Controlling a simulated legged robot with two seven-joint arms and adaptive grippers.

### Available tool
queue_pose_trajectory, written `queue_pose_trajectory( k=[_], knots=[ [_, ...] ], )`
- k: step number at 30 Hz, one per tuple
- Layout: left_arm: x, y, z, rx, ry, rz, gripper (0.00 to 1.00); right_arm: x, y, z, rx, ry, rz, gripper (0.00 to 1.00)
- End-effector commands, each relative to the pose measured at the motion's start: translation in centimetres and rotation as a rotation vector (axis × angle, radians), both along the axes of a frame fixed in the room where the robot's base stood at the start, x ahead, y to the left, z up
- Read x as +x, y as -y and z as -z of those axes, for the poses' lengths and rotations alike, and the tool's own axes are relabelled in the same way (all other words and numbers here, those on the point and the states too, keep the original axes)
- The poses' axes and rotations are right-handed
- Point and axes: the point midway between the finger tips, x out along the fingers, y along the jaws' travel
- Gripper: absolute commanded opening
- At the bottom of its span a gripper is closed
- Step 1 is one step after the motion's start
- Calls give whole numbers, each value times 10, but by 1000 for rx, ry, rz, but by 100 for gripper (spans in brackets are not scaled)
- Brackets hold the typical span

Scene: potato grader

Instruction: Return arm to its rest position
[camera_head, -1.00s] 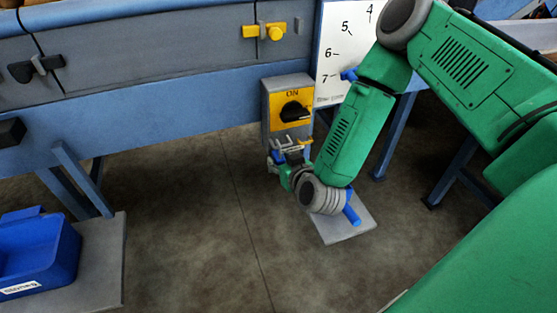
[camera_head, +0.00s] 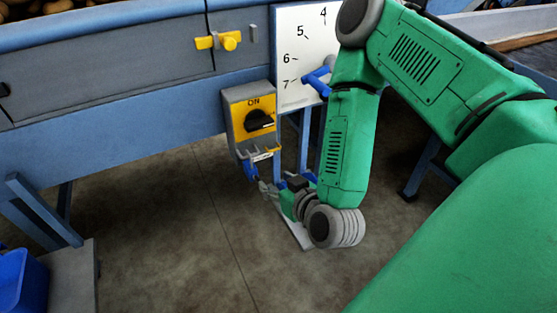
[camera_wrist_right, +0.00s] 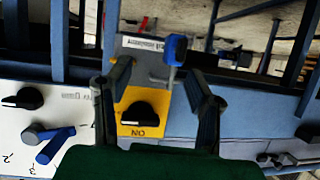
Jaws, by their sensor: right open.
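My right arm comes in from the right in the head view and folds down. Its gripper (camera_head: 264,187) is small and partly blurred, just below the grey switch box with a yellow ON panel (camera_head: 240,99). The black rotary knob (camera_head: 260,121) is on that panel. In the right wrist view my gripper (camera_wrist_right: 158,78) is open, its two dark fingers apart and nothing held between them. The yellow panel (camera_wrist_right: 131,129) and the black knob (camera_wrist_right: 144,113) show beyond and between the fingers. My left gripper is not in view.
A white dial board (camera_head: 296,65) with numbers and a blue lever (camera_head: 316,80) is close beside my forearm. A yellow latch (camera_head: 228,41) is on the grey panel. A blue bin (camera_head: 20,285) stands at lower left. The floor (camera_head: 180,230) between is open.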

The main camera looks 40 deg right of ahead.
Motion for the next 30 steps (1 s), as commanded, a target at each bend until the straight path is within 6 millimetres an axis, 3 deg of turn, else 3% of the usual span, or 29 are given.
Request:
queue_pose_trajectory(
  k=[9,14,17,21,27,30],
  knots=[
    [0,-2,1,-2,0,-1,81,-8,-2,-4,-2,1,-1,47],
    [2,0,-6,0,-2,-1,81,-18,-17,10,26,-92,-69,47],
    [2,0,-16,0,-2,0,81,-42,-40,36,63,-272,-167,47],
    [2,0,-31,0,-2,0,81,-101,-57,71,88,-609,-266,47],
    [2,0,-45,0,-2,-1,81,-175,-43,88,51,-990,-260,47],
    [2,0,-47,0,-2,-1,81,-193,-34,88,33,-1084,-238,47]
  ],
)
